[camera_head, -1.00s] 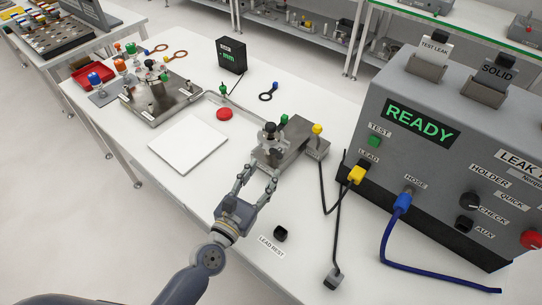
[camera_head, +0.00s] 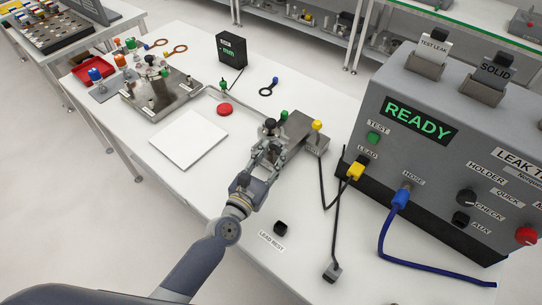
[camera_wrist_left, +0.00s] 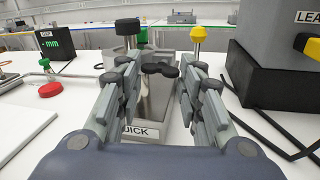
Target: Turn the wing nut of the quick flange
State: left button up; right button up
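The quick flange fixture is a grey metal block (camera_wrist_left: 157,103) with a label ending in "UICK", seen ahead in the left wrist view. A black wing nut (camera_wrist_left: 160,69) shows at its near end, between my left fingers. My left gripper (camera_head: 268,152) is at the near end of the fixture; in the left wrist view its fingers (camera_wrist_left: 158,80) stand apart, one on each side of the wing nut. Contact with the nut cannot be told. A black knob (camera_head: 269,124) stands upright beside the fingers. In the head view the fingers partly hide the flange. My right gripper is not in view.
Green (camera_head: 284,114) and yellow (camera_head: 317,125) knobs stand by the fixture. The leak tester (camera_head: 440,150), reading READY, stands right with hanging cables. A white plate (camera_head: 188,139) and red button (camera_head: 225,109) lie left. A black lead rest (camera_head: 281,228) is near the front edge.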

pick_arm(q)
jog(key=shift+w+a+f+m+t+h+b, duration=0.1)
jog(key=shift+m+t+h+b, duration=0.3)
jog(key=shift+m+b, duration=1.6)
jog(key=shift+f+m+t+h+b, duration=0.1)
jog(key=shift+m+t+h+b, duration=0.25)
jog(key=shift+m+b, duration=1.6)
jog(key=o, duration=0.8)
